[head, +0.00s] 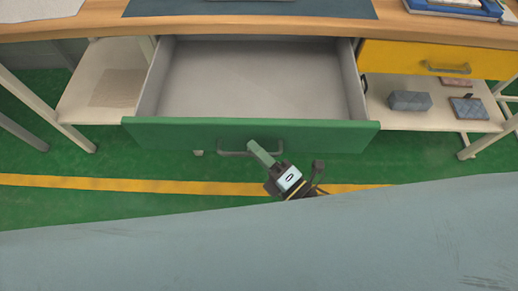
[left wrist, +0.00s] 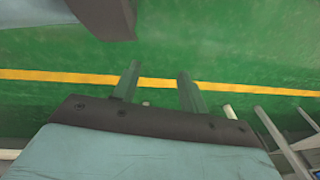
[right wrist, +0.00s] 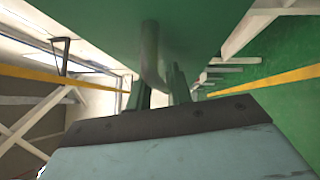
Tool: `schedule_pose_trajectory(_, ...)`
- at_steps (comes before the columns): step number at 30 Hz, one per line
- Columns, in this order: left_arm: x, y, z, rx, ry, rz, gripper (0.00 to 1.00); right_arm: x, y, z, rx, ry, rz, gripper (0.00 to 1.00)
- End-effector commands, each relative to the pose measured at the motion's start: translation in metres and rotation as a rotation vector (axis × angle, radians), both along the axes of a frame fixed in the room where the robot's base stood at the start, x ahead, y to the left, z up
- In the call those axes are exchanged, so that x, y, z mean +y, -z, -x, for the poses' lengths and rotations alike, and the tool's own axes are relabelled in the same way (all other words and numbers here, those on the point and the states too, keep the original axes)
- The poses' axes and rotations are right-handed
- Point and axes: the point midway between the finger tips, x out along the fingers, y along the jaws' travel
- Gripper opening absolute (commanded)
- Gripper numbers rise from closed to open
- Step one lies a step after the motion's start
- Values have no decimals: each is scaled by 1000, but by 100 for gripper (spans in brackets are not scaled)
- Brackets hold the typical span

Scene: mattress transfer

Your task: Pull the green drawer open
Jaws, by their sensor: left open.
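The green drawer (head: 175,131) under the worktop is pulled well out, and its grey inside is empty. Its bar handle (head: 233,152) is on the middle of the front. My right gripper (head: 261,152) is at the handle's right part. In the right wrist view, my right gripper (right wrist: 160,90) has the handle (right wrist: 150,55) between its fingers, which are close together on it; the drawer front (right wrist: 195,25) is just beyond. My left gripper (left wrist: 158,85) is open and empty above the floor in the left wrist view, and is not visible in the head view.
A yellow drawer (head: 405,58) is closed at the right. Below it a shelf (head: 425,118) holds a grey block (head: 410,101) and other small items. A left shelf (head: 75,110) has a flat brown sheet. The green floor (head: 60,205) before the bench is clear.

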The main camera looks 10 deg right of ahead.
Motion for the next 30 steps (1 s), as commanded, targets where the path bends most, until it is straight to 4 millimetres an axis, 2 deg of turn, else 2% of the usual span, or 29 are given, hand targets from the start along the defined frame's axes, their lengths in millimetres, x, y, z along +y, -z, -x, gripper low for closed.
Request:
schedule_pose_trajectory(3,0,0,0,1,0,0,43,0,0,0,1,1,0,32)
schedule_pose_trajectory(14,0,-1,0,0,0,0,43,-5,2,6,3,2,1,32)
schedule_pose_trajectory(17,0,-1,0,-6,2,1,43,-14,4,18,5,1,1,32)
schedule_pose_trajectory(25,4,6,13,9,4,-3,43,-50,12,67,5,1,1,32)
schedule_pose_trajectory(30,5,8,13,6,6,-3,43,-68,16,91,5,2,2,32)
